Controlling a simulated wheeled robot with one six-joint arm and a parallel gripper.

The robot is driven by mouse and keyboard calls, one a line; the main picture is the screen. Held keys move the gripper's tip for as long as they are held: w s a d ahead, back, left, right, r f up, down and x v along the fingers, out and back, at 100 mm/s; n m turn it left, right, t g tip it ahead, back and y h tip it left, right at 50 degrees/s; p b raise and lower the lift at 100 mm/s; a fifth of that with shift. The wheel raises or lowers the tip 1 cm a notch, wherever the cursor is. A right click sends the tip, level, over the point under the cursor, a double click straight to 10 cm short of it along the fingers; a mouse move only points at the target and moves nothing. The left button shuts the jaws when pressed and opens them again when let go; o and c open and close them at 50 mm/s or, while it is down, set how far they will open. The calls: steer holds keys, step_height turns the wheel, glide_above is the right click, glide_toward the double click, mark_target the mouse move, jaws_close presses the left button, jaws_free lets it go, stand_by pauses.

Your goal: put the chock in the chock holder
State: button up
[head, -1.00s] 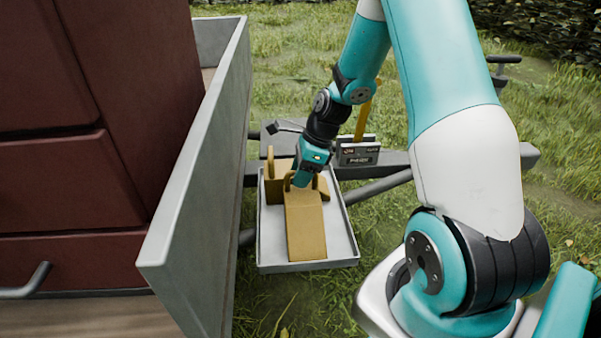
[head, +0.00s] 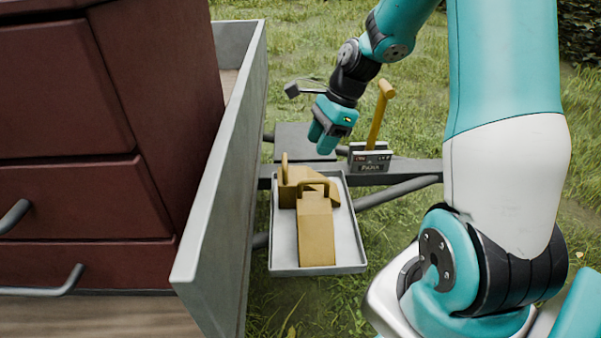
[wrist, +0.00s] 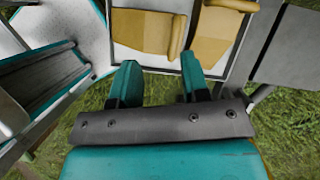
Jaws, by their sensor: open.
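Two yellow wedge chocks lie in a shallow grey tray, the chock holder. The front chock (head: 316,238) has a loop handle at its top end and lies along the tray. The rear chock (head: 288,190) sits behind it and is partly hidden by it. The chock holder (head: 351,262) shows its pale floor and rim. My gripper (head: 322,146) is open and empty, above and behind the tray, clear of both chocks. In the wrist view my gripper's fingers (wrist: 158,82) stand apart, with the chocks (wrist: 150,30) beyond them and nothing between them.
A box with a yellow lever (head: 379,115) is right of my gripper on the grey frame (head: 415,170). Grass lies around.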

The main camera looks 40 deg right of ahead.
steer(key=s+a+r+n+g, duration=0.1)
steer(key=s+a+r+n, duration=0.3)
steer(key=a+n, duration=0.4)
steer(key=s+a+r+n, duration=0.4)
steer(key=a+n, duration=0.3)
steer(key=a, duration=0.2)
steer(key=s+a+r+n, duration=0.2)
steer(key=s+a+n, duration=0.5)
steer(key=s+n, duration=0.4)
steer(key=n, duration=0.2)
steer(key=shift+s+r+n+g, duration=0.2)
steer(key=shift+r+n+g, duration=0.05)
steer(key=shift+n+g, duration=0.05)
steer(key=shift+d, duration=0.1)
